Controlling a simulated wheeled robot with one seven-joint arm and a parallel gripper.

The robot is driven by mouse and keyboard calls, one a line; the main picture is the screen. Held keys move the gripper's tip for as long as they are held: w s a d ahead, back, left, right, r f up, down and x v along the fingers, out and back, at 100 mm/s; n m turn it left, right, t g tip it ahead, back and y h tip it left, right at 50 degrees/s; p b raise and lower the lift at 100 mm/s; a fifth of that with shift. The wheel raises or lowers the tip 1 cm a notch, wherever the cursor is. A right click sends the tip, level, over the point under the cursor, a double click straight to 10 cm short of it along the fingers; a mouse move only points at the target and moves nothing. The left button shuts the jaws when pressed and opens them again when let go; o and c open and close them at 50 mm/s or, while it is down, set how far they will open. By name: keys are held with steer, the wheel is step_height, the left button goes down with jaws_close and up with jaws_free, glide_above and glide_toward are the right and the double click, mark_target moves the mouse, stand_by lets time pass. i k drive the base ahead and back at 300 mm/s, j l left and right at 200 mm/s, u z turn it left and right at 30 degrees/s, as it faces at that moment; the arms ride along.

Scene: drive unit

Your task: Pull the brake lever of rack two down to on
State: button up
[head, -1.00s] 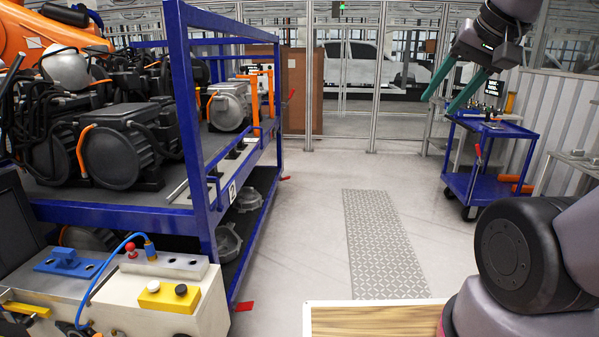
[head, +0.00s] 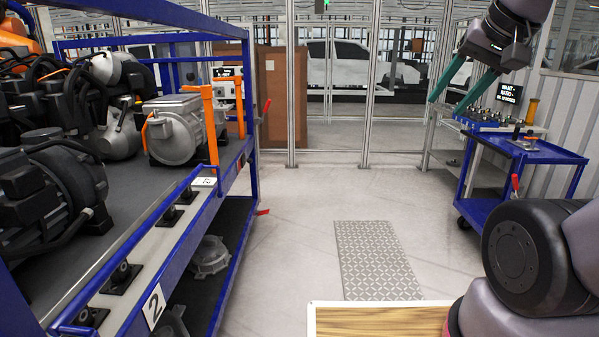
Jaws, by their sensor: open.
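Rack two (head: 232,180) is a blue-framed rack along the left, with a white plate marked 2 (head: 153,306) on its near side rail. A small red lever (head: 265,111) stands up at the rack's far end post; it may be the brake lever, but I cannot read a mark on it. A red piece (head: 262,212) sticks out low at the same post. My gripper (head: 447,105) hangs at the upper right with its two teal fingers apart, empty. It is well to the right of the rack and touches nothing I can see.
The rack holds motors, a grey housing (head: 175,130) and orange posts (head: 210,130). A blue cart (head: 535,150) with a red handle (head: 515,185) stands right. A wooden top (head: 380,320) is in front. The floor with a patterned plate (head: 375,260) is clear between. Fence behind.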

mark_target(268, 102)
steer(key=i+u, duration=0.2)
steer(key=i, duration=0.45)
steer(key=i+u, duration=0.15)
steer(key=i, duration=0.5)
steer(key=i+l+u, duration=0.2)
steer(key=i, duration=0.4)
steer(key=i+j, duration=0.1)
steer(key=i, duration=0.25)
steer(key=i+j, duration=0.15)
steer(key=i, duration=0.15)
steer(key=i+l, duration=0.1)
steer(key=i, duration=0.4)
steer(key=i+l, duration=0.15)
steer(key=i, duration=0.4)
